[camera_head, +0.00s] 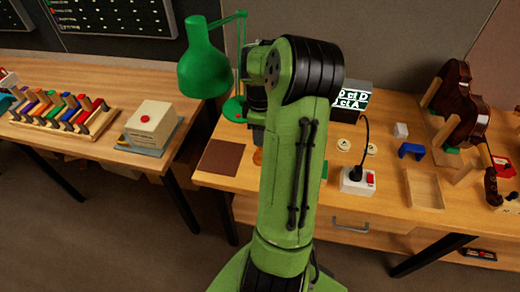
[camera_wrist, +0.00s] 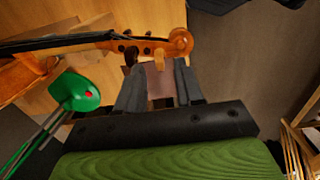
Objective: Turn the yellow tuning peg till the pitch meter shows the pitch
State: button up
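In the wrist view a violin's orange-brown scroll and pegbox (camera_wrist: 155,44) lie across the top, with the dark neck running left. Small dark pegs stick out below the pegbox; I cannot make out a yellow one. My gripper (camera_wrist: 158,68) is open, its two grey fingers apart just below the pegbox. The left fingertip is close to a peg; I cannot tell whether they touch. Nothing clear is held between the fingers. In the head view my arm hides the gripper and most of this violin. The pitch meter (camera_head: 353,99) shows green-white letters, partly hidden by my arm.
A green lamp (camera_head: 203,65) stands left of my arm, also in the wrist view (camera_wrist: 78,92). A brown mat (camera_head: 221,157) lies on the bench. A switch box (camera_head: 357,181), wooden tray (camera_head: 424,189) and another violin (camera_head: 462,105) stand right. A gap separates the left table.

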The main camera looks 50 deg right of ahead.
notch_tip(320, 180, down, 4)
jog(key=shift+r+b, duration=0.25)
jog(key=shift+b, duration=0.75)
jog(key=shift+r, duration=0.1)
grip_shut()
